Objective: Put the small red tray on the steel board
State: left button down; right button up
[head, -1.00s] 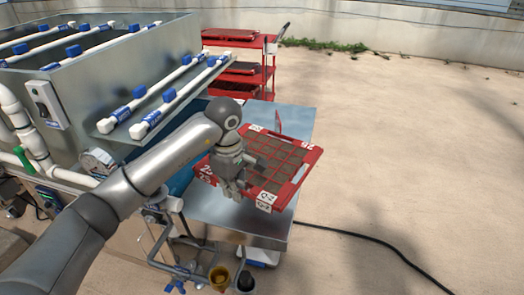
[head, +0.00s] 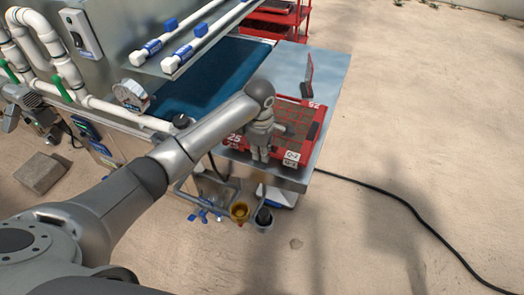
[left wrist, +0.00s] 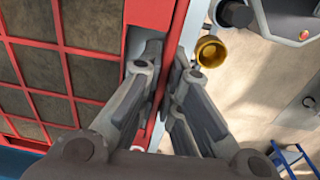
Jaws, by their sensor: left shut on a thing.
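The small red tray (head: 318,112) has a grid of brown soil-filled cells and white corner labels. It lies over the near part of the steel board (head: 287,62); I cannot tell whether it rests fully on it. My left gripper (head: 262,155) is at the tray's near edge. In the left wrist view its fingers (left wrist: 165,85) are shut on the tray's red rim (left wrist: 176,35), with the cells to the left. The gripper hides part of the tray. My right gripper is not in view.
A blue belt (head: 215,80) lies left of the board, beside the steel machine. A red upright plate (head: 308,75) stands on the board. Below the near edge hang a yellow cup (head: 240,211) and a dark cup (head: 263,217). A red rack (head: 285,18) stands behind. A black cable (head: 400,203) crosses the floor.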

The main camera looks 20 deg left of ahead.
pick_arm(q)
jog(key=shift+w+f, duration=0.1)
jog(key=shift+w, duration=0.05)
jog(key=shift+f, duration=0.2)
jog(key=c, duration=1.6)
grip_release()
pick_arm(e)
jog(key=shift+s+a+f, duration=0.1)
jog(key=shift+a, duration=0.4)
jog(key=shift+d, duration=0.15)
